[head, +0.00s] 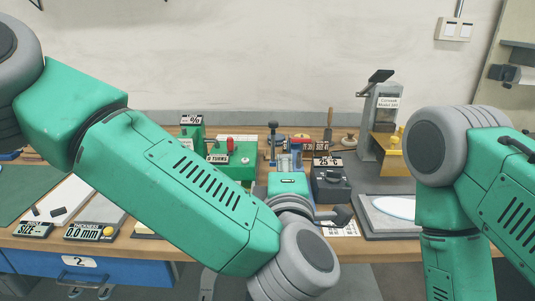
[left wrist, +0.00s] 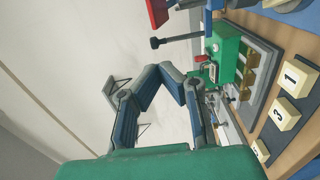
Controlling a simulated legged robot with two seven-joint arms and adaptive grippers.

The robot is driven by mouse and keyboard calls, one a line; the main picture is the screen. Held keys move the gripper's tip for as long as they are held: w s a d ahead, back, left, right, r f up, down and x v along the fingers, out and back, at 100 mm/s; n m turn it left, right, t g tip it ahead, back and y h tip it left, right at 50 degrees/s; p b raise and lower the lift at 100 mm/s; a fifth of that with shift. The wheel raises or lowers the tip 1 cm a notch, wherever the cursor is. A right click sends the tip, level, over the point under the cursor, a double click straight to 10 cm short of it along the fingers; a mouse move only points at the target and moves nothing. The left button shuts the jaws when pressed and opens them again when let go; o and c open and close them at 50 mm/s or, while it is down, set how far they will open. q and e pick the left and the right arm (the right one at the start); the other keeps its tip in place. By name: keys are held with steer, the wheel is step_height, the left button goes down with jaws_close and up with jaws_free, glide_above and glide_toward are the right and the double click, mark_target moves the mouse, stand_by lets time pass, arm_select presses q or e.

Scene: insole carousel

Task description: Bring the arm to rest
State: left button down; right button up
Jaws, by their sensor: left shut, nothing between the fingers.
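My left arm (head: 170,185) comes in from the left in the head view and crosses in front of the bench. I cannot make out its fingers in that view. My left gripper (left wrist: 171,74) shows in the left wrist view, where its two grey-blue fingers come together at the tips. It is shut and empty, with pale wall behind it and the bench's machines to its right. My right arm (head: 450,255) hangs at the right of the head view; its gripper is out of the picture.
The wooden bench (head: 255,254) holds a green machine (head: 238,160), a dark box (head: 330,185), a grey press (head: 383,115) and a tray (head: 372,221) with a white oval. Blue drawers (head: 110,268) sit below. The left wrist view shows a green machine (left wrist: 225,47) and numbered yellow blocks (left wrist: 297,80).

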arm_select(q)
steer(key=s+a+f+m+g+h, duration=0.1)
steer(key=s+a+f+m+g, duration=0.3)
steer(key=f, duration=0.6)
steer(key=s+a+f+m+g+h, duration=0.1)
steer(key=s+a+f+m+g, duration=0.25)
steer(key=f, duration=0.65)
steer(key=s+a+f+m+g, duration=0.2)
steer(key=a+f+m, duration=0.4)
steer(key=f, duration=0.4)
steer(key=s+a+f+m+g+y, duration=0.1)
steer(key=s+a+f+g, duration=0.3)
steer(key=s+a, duration=0.5)
steer(key=s+a+f+m+g+y, duration=0.2)
steer(key=s+a+f, duration=0.4)
steer(key=s+a, duration=0.4)
steer(key=shift+s+a+m+g+y, duration=0.3)
steer(key=shift+a+m+g, duration=0.25)
steer(key=shift+a+g, duration=0.5)
arm_select(e)
steer(key=shift+s, duration=0.1)
